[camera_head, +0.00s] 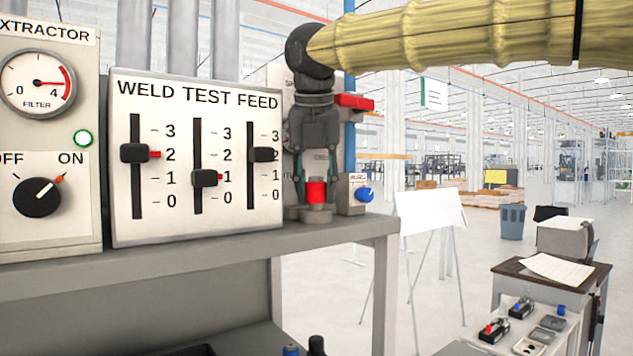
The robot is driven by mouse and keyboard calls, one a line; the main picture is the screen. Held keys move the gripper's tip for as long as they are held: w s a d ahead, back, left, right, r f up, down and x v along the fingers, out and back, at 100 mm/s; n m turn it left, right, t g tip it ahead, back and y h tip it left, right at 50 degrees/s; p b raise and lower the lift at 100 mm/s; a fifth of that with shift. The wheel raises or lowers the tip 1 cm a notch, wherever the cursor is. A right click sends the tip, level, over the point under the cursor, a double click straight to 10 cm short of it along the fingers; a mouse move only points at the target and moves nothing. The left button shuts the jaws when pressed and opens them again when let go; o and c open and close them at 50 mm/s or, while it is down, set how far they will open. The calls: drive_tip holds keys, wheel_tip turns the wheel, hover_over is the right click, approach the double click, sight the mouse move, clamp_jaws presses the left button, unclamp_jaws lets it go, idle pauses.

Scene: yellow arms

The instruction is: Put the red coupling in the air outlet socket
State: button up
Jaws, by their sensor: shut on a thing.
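My gripper (316,190) hangs downward at the end of the yellow-sleeved arm, just right of the weld test feed panel. Its fingers are shut on the red coupling (316,193), which is upright between the fingertips. A grey cylindrical part (317,213) shows directly below the red band, close to the shelf top. I cannot tell whether it belongs to the coupling or is a socket. A small grey box with a blue knob (366,194) and a small label stands just right of the gripper. I cannot clearly make out the air outlet socket.
The weld test feed panel (180,225) with three black sliders stands left on the grey shelf (300,244). A red handle (355,102) is on the blue pipe (350,140) behind my gripper. The extractor panel (85,185) is far left. A cart (510,267) with small parts stands lower right.

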drive_tip(key=o, duration=1.1)
drive_tip(key=shift+f, duration=0.1)
drive_tip(key=shift+r, duration=0.3)
drive_tip(key=b+v, duration=0.2)
drive_tip(key=v, duration=0.6)
drive_tip(key=shift+w, duration=0.15)
drive_tip(key=shift+r, duration=0.1)
